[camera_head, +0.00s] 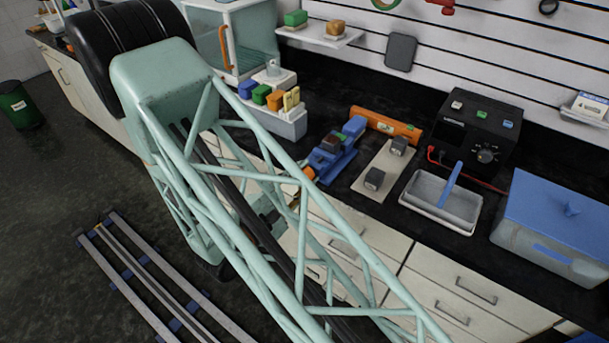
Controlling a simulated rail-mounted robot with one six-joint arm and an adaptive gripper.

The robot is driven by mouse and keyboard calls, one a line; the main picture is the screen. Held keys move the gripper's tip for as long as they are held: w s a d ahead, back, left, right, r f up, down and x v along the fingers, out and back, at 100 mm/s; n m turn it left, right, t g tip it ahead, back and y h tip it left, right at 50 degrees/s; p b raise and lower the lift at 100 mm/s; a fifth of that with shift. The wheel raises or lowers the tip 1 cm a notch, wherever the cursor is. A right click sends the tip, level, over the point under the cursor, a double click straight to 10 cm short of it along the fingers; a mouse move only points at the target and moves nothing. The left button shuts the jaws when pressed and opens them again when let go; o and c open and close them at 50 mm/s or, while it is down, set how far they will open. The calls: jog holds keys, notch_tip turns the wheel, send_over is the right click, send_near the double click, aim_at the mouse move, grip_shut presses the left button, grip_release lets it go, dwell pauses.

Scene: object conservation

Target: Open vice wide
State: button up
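The blue vice (335,152) stands on the dark worktop, in the middle of the view near the front edge. A dark gap shows between its blue parts, but its exact width is too small to tell. A small orange part (309,172) shows at the vice's near left end, partly behind my arm's pale green lattice. My arm crosses the view in front of the cabinets and covers much of the space left of the vice. Dark parts that may be my gripper (280,205) show through the lattice near the worktop edge. Its fingers cannot be made out.
An orange level-like bar (385,126) lies behind the vice. A pale board with dark blocks (362,184) lies to its right, then a grey tray (425,214), a black power unit (470,150) and a blue-lidded box (565,215). Coloured bins (285,122) stand left.

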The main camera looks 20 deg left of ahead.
jog(key=shift+c, duration=1.2)
